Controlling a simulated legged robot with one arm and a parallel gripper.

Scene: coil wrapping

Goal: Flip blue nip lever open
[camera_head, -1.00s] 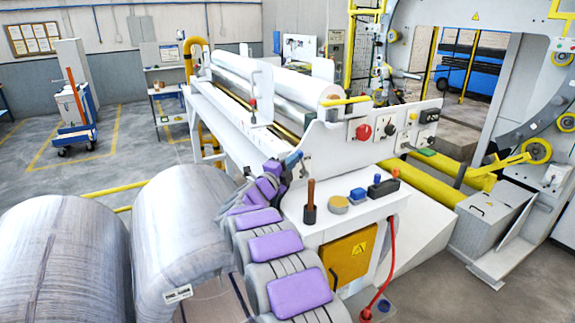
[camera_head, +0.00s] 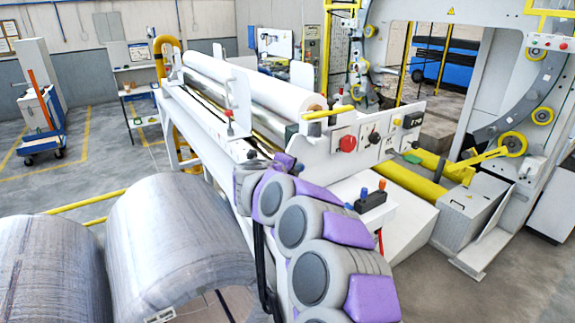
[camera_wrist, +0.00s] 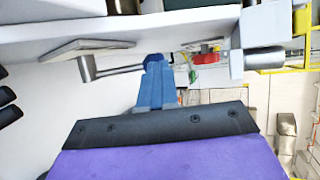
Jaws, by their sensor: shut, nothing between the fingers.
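In the wrist view, the nip lever shows as a thin metal rod with a dark blue end (camera_wrist: 153,62), running right from a round metal pivot under a white machine part. My gripper (camera_wrist: 155,80) has pale blue fingers pressed together, with nothing between them. Their tips are just below the lever's blue end and overlap it in the picture; I cannot tell whether they touch. In the head view, my arm reaches to the near side of the white roller machine (camera_head: 205,115). The lever cannot be made out there, and my arm hides much of that area.
A white roll (camera_head: 265,88) lies along the machine top. A control panel with a red button (camera_head: 347,144) faces the right. Large wrapped coils (camera_head: 165,240) stand close at the left of my arm. A yellow floor beam (camera_head: 415,183) lies at the right.

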